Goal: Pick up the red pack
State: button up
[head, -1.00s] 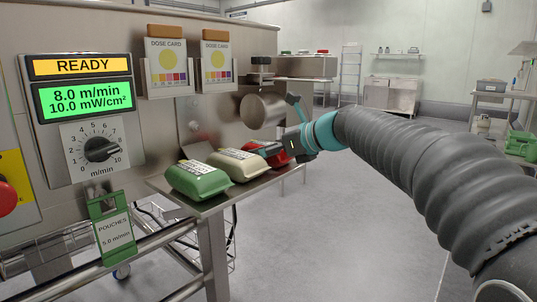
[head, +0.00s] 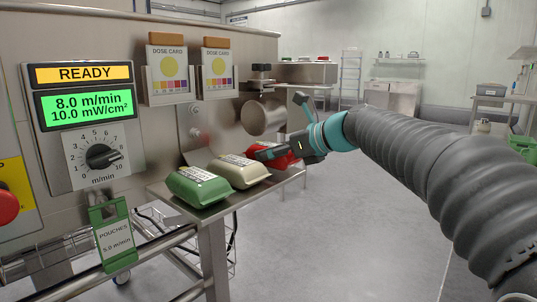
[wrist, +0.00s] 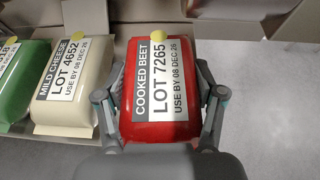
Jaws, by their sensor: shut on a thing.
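The red pack (wrist: 160,122) is labelled "COOKED BEET, LOT 7265" and fills the middle of the wrist view. My gripper (wrist: 160,105) has one finger against each long side of it and is shut on it. In the head view the red pack (head: 282,159) is at the far end of the row, partly hidden by my gripper (head: 275,152). From these frames I cannot tell whether it touches the shelf or is held just above it.
A cream pack (head: 238,171) labelled "MILD CHEESE" and a green pack (head: 199,187) sit left of it on the metal shelf (head: 213,208). The machine panel (head: 85,110) reads READY. Dose cards (head: 168,65) hang on the wall. Open floor lies to the right.

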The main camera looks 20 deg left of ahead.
jog(key=s+d, duration=0.2)
jog(key=d, duration=0.5)
jog(key=s+d, duration=0.3)
jog(key=d, duration=0.5)
jog(key=shift+s+d, duration=0.15)
jog(key=shift+d, duration=0.05)
